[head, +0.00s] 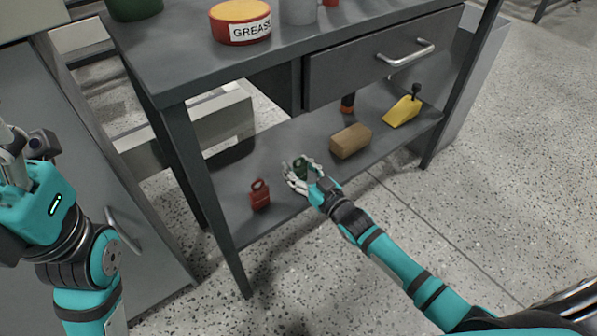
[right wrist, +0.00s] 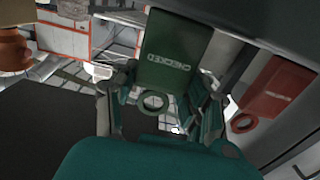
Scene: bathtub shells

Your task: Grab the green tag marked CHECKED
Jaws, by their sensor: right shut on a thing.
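The green tag (head: 301,167) is at the lower shelf of the workbench, in my right gripper (head: 303,176). In the right wrist view the green tag (right wrist: 172,48) shows the word CHECKED upside down, with its ring towards the camera. The fingers of my right gripper (right wrist: 160,105) are on both sides of it, shut on it. Whether the tag still touches the shelf cannot be told. My left gripper (head: 18,150) is at the left edge of the head view, partly cut off, away from the shelf.
A red tag (head: 260,195) stands left of the green one; it also shows in the right wrist view (right wrist: 272,92). A wooden block (head: 350,141) and a yellow wedge (head: 403,111) lie on the shelf (head: 290,215) to the right. The bench top with a GREASE tin (head: 240,22) is above.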

